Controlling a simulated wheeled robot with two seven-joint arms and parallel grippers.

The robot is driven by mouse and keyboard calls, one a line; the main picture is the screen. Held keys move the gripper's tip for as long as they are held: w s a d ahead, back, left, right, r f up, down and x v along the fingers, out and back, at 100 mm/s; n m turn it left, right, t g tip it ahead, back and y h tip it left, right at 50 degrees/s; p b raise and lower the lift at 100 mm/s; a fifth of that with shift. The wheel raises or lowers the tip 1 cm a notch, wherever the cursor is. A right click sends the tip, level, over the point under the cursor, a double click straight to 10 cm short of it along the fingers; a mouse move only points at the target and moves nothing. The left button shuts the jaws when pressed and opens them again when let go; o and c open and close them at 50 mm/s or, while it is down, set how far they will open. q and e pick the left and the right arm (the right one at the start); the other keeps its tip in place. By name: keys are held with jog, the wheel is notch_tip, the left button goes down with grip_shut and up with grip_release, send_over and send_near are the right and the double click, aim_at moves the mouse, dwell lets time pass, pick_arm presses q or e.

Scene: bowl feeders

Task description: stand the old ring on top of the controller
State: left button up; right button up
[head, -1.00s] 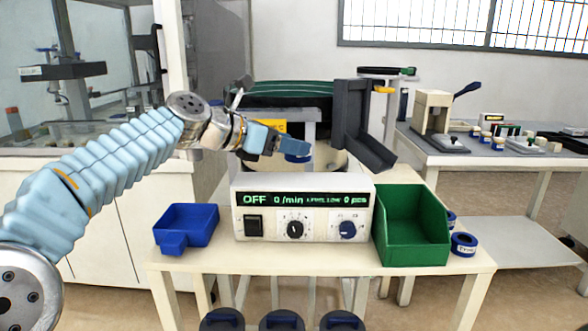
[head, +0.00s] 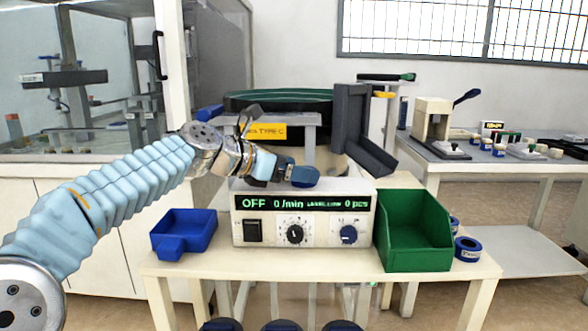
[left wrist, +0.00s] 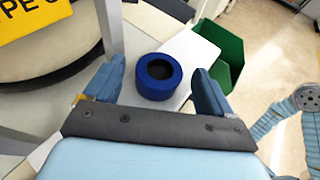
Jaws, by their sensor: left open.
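A dark blue ring (head: 304,177), which I take for the old ring, is at the top of the white controller (head: 270,232). It looks seated there, though contact is hard to make out. The controller's display reads OFF and 0/min. My left gripper (head: 291,173) is open around the ring. In the left wrist view the ring (left wrist: 158,77) lies flat, dark opening up, between the spread fingers (left wrist: 160,84), with a gap on each side. The controller's pale top (left wrist: 190,50) shows beside it. My right gripper is not in view.
A green bin (head: 415,240) stands right of the controller, with blue rings (head: 467,249) beyond it. A blue tray (head: 184,232) sits at left on the table. Behind stand the bowl feeder with its yellow label (head: 265,132) and a dark grey chute (head: 357,130).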

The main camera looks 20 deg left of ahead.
pick_arm(q)
jog(key=v, duration=1.2)
jog(key=shift+p, duration=0.35)
jog(key=shift+w, duration=0.1)
dwell(0.9)
